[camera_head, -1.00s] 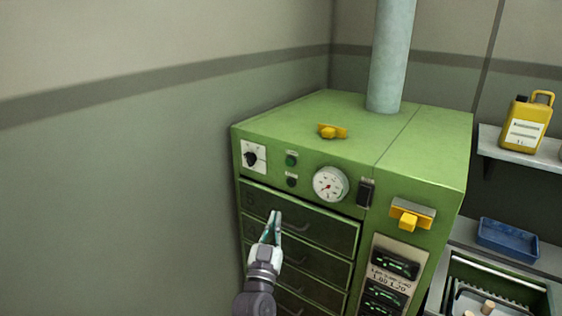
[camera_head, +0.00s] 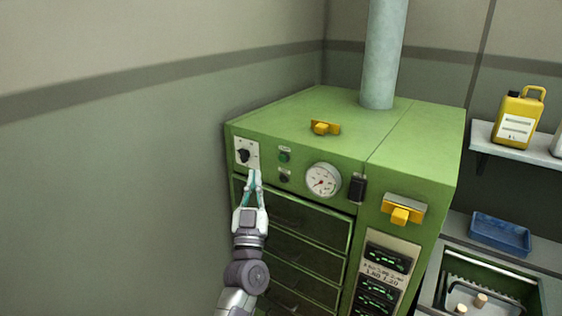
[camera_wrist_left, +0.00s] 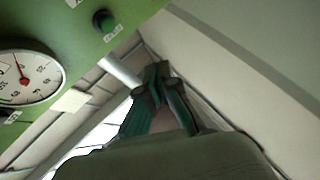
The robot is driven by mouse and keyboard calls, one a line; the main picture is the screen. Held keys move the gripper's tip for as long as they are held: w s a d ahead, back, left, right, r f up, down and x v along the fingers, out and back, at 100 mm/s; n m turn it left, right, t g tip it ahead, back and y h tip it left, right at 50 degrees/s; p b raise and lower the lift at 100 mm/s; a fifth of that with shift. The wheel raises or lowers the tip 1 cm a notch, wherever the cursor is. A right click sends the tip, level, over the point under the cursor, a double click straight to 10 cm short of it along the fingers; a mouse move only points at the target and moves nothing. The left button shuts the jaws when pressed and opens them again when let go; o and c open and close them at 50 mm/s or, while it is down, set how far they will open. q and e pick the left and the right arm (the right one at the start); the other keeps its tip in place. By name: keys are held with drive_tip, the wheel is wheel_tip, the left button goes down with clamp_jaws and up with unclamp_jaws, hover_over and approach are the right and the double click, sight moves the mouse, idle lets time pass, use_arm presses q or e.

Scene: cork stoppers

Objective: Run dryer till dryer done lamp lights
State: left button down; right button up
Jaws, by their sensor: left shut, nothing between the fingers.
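The green dryer cabinet (camera_head: 400,160) stands against the wall, with drawers on its front. Its upper panel has a black rotary knob (camera_head: 244,156) on a white plate, a green round lamp or button (camera_head: 284,156), a dark round one (camera_head: 284,177) below it, and a round dial gauge (camera_head: 323,181). The gauge (camera_wrist_left: 24,76) also shows in the left wrist view, with a green round lamp or button (camera_wrist_left: 104,20). My left gripper (camera_head: 254,178) is shut and empty, just below and right of the knob. Whether it touches the panel cannot be told. My right gripper is not in view.
A black switch (camera_head: 357,188) and a yellow handle (camera_head: 402,213) are right of the gauge. Another yellow handle (camera_head: 324,127) is on top, near the pipe (camera_head: 384,60). A shelf with a yellow canister (camera_head: 518,118) and a blue tray (camera_head: 500,234) are at right.

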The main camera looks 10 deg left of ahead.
sight(282, 159)
use_arm(q)
drive_tip(key=w+d+b, duration=0.2)
drive_tip(key=w+b, duration=0.1)
drive_tip(key=w, duration=0.4)
drive_tip(key=shift+w+d+b, duration=0.2)
drive_tip(key=shift+d+b, duration=0.15)
idle(1.1)
drive_tip(key=shift+w+d, duration=0.2)
drive_tip(key=shift+w, duration=0.2)
drive_tip(key=shift+w+d+b, duration=0.1)
drive_tip(key=shift+w+b, duration=0.25)
drive_tip(key=shift+b, duration=0.05)
idle(0.5)
drive_tip(key=shift+s+r, duration=0.1)
idle(0.4)
drive_tip(key=shift+s+a+p, duration=0.3)
drive_tip(key=shift+s+p, duration=0.4)
